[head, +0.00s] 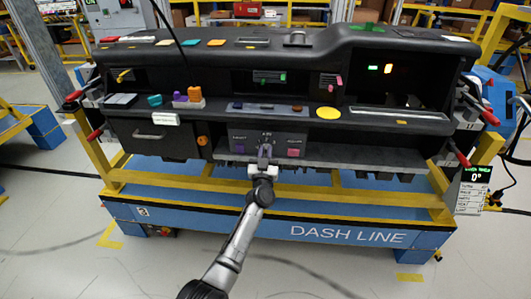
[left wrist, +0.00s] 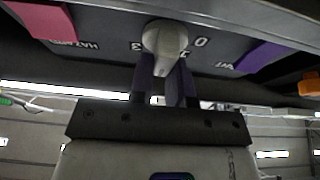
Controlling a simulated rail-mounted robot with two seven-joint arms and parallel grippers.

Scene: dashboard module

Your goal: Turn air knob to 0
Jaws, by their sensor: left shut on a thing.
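The air knob (left wrist: 165,40) is a light grey round dial with a raised grip bar, set in the dark panel (left wrist: 110,18). In the left wrist view, the digits 0 and 3 are readable around it. The grip bar points down in that view, toward my gripper. My left gripper (left wrist: 166,78) has its dark fingers shut on the bar. In the head view, my left gripper (head: 265,152) reaches the panel's lower middle and mostly hides the knob. My right gripper is not in view.
A purple button (head: 239,149) and a pink button (head: 293,153) flank the knob closely. A grey ledge (head: 350,157) runs below right. The dashboard rests on a yellow and blue frame (head: 330,232). A small display (head: 474,176) at the right reads 0°.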

